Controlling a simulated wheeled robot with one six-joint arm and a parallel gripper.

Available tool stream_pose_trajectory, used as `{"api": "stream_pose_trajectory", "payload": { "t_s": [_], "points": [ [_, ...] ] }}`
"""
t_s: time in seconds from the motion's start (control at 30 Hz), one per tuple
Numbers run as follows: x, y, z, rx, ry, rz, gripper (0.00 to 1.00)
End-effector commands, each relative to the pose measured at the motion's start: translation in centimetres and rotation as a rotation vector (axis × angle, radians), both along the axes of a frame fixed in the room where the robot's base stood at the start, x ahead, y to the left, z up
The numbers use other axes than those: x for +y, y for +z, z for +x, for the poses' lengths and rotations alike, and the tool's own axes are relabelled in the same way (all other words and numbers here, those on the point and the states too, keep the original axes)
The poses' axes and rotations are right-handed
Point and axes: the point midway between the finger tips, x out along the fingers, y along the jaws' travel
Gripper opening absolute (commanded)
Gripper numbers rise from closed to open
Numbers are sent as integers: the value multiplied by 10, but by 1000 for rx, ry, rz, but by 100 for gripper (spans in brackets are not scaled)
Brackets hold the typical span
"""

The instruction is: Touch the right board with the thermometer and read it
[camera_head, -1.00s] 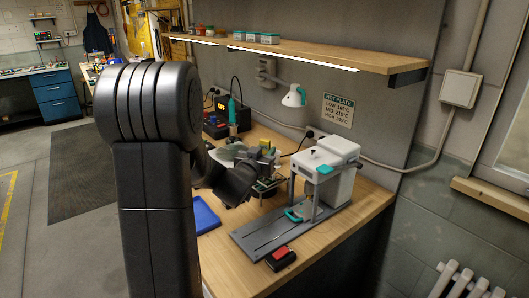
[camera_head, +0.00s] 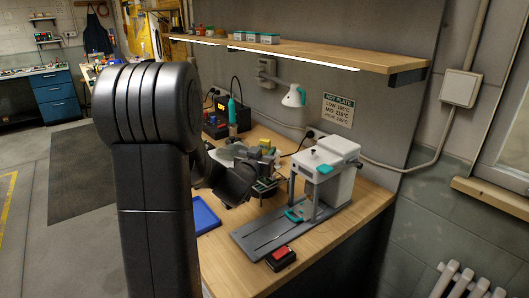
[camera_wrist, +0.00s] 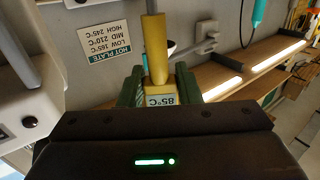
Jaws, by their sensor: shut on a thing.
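My gripper (camera_wrist: 160,88) shows green fingers in the wrist view, shut on a yellow thermometer (camera_wrist: 154,45). Its small display label (camera_wrist: 161,100) is upside down and seems to read 85 °C. The thermometer's far end leaves the top of the picture, so its contact is not seen. In the head view my dark wrist (camera_head: 228,183) hides the fingers and the thermometer. I cannot tell which part is the right board.
A white press-like machine (camera_head: 327,180) on a grey base (camera_head: 262,238) stands to the right, with a red button box (camera_head: 281,258) in front. A blue tray (camera_head: 206,214) lies at the left. A hot plate sign (camera_head: 338,110) hangs on the wall.

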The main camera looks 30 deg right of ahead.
Motion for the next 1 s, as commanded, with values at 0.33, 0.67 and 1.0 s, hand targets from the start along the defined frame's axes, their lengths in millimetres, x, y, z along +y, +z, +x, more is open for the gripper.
{"api": "stream_pose_trajectory", "payload": {
  "t_s": [0.33,0.67,1.0],
  "points": [
    [0,4,0,2,0,3,10],
    [0,33,0,0,0,2,10],
    [0,60,0,0,0,0,10]
  ]
}}
